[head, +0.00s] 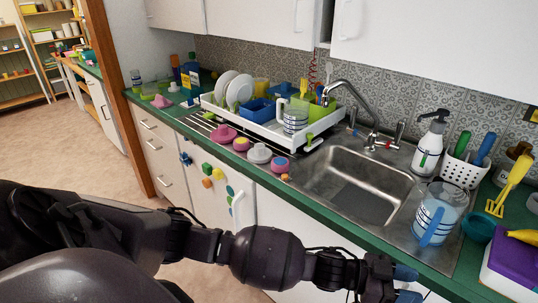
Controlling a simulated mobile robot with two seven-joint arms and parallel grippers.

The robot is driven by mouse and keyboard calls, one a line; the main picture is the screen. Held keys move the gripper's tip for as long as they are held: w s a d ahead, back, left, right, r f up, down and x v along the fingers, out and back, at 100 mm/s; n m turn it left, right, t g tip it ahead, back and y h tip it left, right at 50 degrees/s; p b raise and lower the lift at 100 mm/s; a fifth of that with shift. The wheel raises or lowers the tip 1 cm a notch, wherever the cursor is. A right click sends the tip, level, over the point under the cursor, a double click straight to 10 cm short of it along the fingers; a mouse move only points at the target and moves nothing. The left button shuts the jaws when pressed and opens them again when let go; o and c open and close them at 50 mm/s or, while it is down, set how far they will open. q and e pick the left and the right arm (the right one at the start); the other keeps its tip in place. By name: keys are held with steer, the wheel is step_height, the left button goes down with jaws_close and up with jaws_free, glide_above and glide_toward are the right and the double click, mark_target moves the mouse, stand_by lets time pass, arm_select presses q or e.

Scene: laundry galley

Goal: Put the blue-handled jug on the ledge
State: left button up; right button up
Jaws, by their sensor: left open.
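The blue-handled jug (449,207) stands upright at the right end of the sink unit. It is clear with blue and white bands, and its blue handle faces the front left. My left gripper (408,285) is at the bottom of the view, below and in front of the jug. Its blue-tipped fingers are open and apart from the jug, with nothing seen between them. A second banded jug (294,120) with a pale handle stands in the white dish rack. I cannot tell which surface is the ledge. My right gripper is out of view.
The sink basin (358,187) with its tap (374,128) lies left of the jug. The green counter edge (350,232) runs in front.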

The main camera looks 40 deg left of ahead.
arm_select(q)
steer(key=s+a+f+n+t+y, duration=0.1)
steer(key=s+a+f+n+y, duration=0.3)
steer(key=a, duration=0.4)
steer(key=s+a+f+n+t+y, duration=0.1)
steer(key=s+a+f+n+y, duration=0.2)
steer(key=s+a+f+y, duration=0.3)
steer(key=s+a+f+n+t+y, duration=0.1)
steer(key=s+a+f+n+y, duration=0.3)
steer(key=s+a, duration=0.5)
steer(key=a+f+y, duration=0.2)
steer(key=a, duration=0.1)
steer(key=shift+s+f+n+t, duration=0.25)
steer(key=shift+s+n+t, duration=0.05)
stand_by(2.1)
